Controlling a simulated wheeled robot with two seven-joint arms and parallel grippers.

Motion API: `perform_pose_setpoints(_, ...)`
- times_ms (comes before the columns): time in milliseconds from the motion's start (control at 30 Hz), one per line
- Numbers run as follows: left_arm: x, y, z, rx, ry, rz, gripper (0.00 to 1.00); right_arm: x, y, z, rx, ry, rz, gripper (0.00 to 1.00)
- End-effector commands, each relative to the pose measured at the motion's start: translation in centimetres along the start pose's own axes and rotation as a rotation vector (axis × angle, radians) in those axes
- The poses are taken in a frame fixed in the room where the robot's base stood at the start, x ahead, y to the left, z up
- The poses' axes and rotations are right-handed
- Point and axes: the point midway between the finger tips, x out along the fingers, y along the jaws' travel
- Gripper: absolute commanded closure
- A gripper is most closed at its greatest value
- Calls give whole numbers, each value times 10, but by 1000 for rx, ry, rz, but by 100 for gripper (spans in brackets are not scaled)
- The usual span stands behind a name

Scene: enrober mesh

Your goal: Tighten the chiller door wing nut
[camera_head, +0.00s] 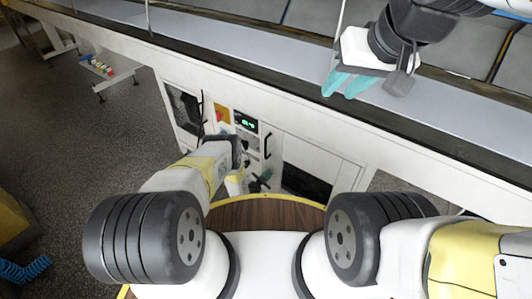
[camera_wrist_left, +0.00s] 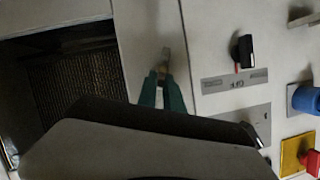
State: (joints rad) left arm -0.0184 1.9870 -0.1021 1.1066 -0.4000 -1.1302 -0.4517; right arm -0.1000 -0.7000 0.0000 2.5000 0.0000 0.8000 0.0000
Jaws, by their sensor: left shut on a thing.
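The wing nut (camera_wrist_left: 166,55) shows as a small pale metal tab on a light grey panel in the left wrist view. My left gripper (camera_wrist_left: 162,78) has its teal fingers close together at its base, shut on it; the fingers hide its lower part. In the head view my left gripper (camera_head: 263,181) is low in front of the white machine front, small and partly hidden by my arm, and I cannot make out the nut there. My right gripper (camera_head: 348,84) is empty, with its teal fingers apart, above the conveyor edge at the upper right.
Right of the nut are a black knob (camera_wrist_left: 242,50), a blue button (camera_wrist_left: 305,98) and a red switch (camera_wrist_left: 311,162). A dark mesh opening (camera_wrist_left: 75,85) lies to the left. In the head view a green display (camera_head: 247,122) and a black handle (camera_head: 267,146) are close by.

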Motion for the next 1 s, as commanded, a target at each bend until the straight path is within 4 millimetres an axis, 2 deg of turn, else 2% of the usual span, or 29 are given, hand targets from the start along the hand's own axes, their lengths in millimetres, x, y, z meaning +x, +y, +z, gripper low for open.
perform_pose_setpoints(400,0,6,0,194,1,-78,100,0,0,0,0,0,0,67)
perform_pose_setpoints(967,0,6,0,222,2,-91,100,0,0,0,0,0,0,67)
perform_pose_setpoints(1000,0,6,0,222,2,-91,81,0,0,0,0,0,0,67)
